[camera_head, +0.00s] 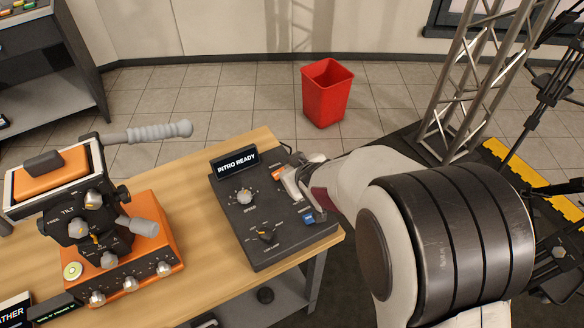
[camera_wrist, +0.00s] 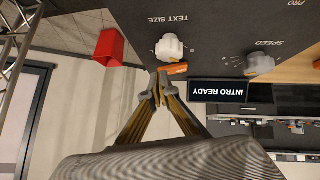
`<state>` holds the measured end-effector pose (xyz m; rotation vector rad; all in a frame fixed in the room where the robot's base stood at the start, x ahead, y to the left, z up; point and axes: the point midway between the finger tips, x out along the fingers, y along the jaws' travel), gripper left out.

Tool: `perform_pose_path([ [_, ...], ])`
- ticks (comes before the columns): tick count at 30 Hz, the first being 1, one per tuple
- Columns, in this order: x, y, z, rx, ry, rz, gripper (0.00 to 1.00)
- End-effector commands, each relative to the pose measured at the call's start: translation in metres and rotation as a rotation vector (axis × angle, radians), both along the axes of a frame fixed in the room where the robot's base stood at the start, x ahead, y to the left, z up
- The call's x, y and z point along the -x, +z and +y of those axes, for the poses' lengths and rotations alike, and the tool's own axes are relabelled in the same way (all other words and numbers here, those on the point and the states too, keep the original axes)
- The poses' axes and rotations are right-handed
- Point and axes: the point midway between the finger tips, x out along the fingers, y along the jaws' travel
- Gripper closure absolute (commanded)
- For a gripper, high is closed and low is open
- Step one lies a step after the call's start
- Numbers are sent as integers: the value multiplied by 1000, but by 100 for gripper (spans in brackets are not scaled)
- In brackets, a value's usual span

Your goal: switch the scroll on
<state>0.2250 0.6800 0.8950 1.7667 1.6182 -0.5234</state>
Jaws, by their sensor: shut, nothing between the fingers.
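The dark scroll console (camera_head: 262,254) lies on the wooden table, its display (camera_head: 235,161) reading "INTRO READY". A small orange switch (camera_wrist: 175,69) sits at the console's back edge, beside the grey TEXT SIZE knob (camera_wrist: 169,47). My gripper (camera_wrist: 160,88) is shut and empty, with its tips close to the orange switch in the wrist view; I cannot tell whether they touch. In the head view my wrist comes in from the right and hides part of that corner. A grey SPEED knob (camera_head: 244,197), a dark selector knob (camera_head: 266,235) and a blue button (camera_head: 308,217) also show.
An orange control unit (camera_head: 145,240) with a tilting head and grey handles stands on the table (camera_head: 200,165) at the left. A red bin (camera_head: 327,95) is on the tiled floor behind. A metal truss (camera_head: 465,75) rises at the right.

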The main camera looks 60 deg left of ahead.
Motion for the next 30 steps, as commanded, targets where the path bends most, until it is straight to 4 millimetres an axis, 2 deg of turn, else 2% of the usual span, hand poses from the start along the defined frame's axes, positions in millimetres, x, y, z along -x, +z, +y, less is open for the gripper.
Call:
perform_pose_path([
  [5, 0, -1, 0, 0, 0, 0, 100],
  [12, -12, -14, 0, 1, -2, 1, 100],
  [30, -3, -10, 0, -1, 0, 1, 100],
])
